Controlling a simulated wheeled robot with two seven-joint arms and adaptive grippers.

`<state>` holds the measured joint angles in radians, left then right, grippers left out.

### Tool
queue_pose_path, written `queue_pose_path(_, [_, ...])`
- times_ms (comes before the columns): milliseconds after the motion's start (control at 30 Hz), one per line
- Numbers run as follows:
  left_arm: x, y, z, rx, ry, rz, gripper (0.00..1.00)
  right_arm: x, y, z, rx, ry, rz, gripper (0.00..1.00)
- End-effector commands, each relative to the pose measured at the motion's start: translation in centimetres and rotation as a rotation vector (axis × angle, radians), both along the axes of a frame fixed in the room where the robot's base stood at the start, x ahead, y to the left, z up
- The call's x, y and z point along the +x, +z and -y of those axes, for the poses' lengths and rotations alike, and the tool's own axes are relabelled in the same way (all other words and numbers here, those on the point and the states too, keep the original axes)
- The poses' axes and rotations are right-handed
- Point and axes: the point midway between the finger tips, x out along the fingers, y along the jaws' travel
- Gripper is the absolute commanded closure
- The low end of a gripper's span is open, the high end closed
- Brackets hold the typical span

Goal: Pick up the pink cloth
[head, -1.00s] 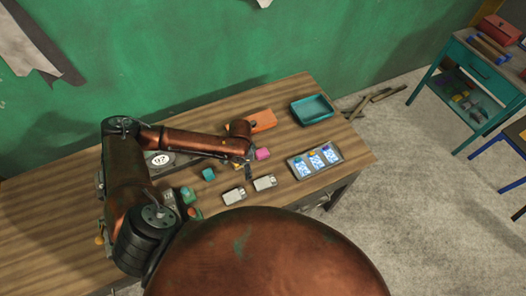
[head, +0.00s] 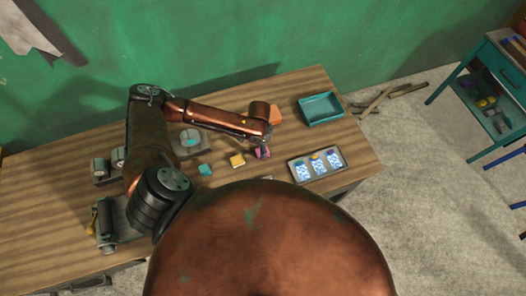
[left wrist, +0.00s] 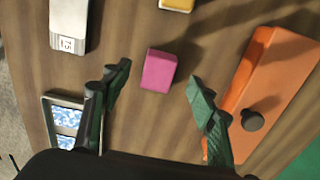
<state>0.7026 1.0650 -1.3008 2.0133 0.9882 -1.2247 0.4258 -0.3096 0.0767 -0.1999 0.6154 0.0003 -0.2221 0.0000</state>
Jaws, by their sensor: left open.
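The pink cloth (left wrist: 159,69) looks like a small folded block lying flat on the wooden table in the left wrist view. In the head view only a bit of the pink cloth (head: 264,153) shows beside the end of my left arm. My left gripper (left wrist: 157,80) is open and empty, its two green-grey fingers spread to either side of the cloth. Neither finger appears to touch it; the height above it is hard to judge. My right gripper is in neither view.
An orange box (left wrist: 275,75) with a black knob lies close beside one finger. A yellow block (head: 237,160) and a tray of blue-white cards (head: 316,165) are nearby. A teal tray (head: 320,108) stands at the far right. A pale block (left wrist: 68,25) lies left.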

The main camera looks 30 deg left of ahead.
Motion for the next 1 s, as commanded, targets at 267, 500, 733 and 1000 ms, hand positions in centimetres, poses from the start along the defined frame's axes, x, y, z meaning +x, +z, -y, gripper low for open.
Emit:
queue_pose_path(267, [0.3,-3.7,0.5,0.0,-0.003,0.0,0.46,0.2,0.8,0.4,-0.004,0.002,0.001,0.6])
queue_pose_path(500, [0.3,-4.2,0.6,-0.001,-0.005,0.001,0.46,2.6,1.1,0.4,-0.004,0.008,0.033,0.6])
queue_pose_path(733, [0.4,-4.2,0.6,0.0,-0.006,0.001,0.58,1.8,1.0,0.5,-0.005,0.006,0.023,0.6])
queue_pose_path(1000, [0.4,-4.2,0.6,-0.001,-0.006,0.001,0.77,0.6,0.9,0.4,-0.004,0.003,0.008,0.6])
